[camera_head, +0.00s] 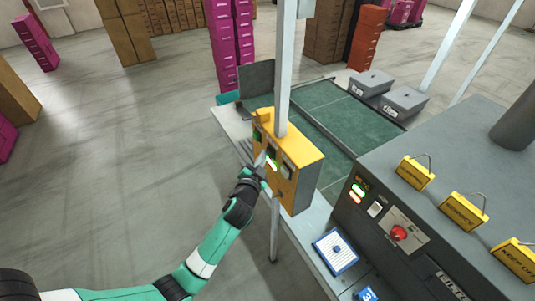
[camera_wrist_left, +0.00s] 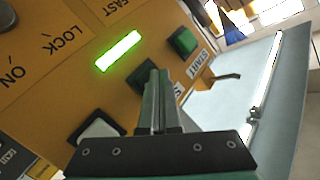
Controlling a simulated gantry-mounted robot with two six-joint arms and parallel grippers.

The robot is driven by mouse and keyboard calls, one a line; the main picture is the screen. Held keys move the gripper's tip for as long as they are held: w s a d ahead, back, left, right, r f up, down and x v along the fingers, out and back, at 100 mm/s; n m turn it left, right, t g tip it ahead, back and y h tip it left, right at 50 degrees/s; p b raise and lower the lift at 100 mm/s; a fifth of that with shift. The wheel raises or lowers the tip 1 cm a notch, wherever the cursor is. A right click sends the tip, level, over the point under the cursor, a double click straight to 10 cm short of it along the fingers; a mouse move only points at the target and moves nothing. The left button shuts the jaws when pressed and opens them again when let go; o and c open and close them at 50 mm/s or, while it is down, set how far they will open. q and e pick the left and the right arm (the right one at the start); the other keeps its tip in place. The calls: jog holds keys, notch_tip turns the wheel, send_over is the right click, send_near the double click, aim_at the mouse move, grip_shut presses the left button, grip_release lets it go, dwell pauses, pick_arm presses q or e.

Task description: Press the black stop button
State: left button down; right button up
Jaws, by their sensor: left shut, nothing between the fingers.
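The yellow control box (camera_head: 309,162) is fixed to a grey post in the head view. Its face fills much of the left wrist view. The black button (camera_wrist_left: 136,78) sits between a green button (camera_wrist_left: 183,41) labelled START and a white button (camera_wrist_left: 98,130). My left gripper (camera_head: 262,158) is at the face of the box, shut and empty. In the left wrist view its fingertips (camera_wrist_left: 157,76) overlap the right part of the black button and hide it. I cannot tell whether they touch it. My right gripper is not in view.
A lit green bar (camera_wrist_left: 119,51) is beside the buttons, with a dark knob (camera_wrist_left: 7,17) farther left. A grey machine with a red knob (camera_head: 399,232) stands right. Open floor lies left.

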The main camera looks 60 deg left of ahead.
pick_arm(q)
jog(key=shift+w, duration=0.15)
dwell(0.4)
jog(key=shift+s+p, duration=0.5)
jog(key=shift+s, duration=0.45)
jog(key=s+p, duration=0.2)
jog(key=s, duration=0.3)
jog(key=shift+a+p, duration=0.1)
jog(key=shift+p, duration=0.2)
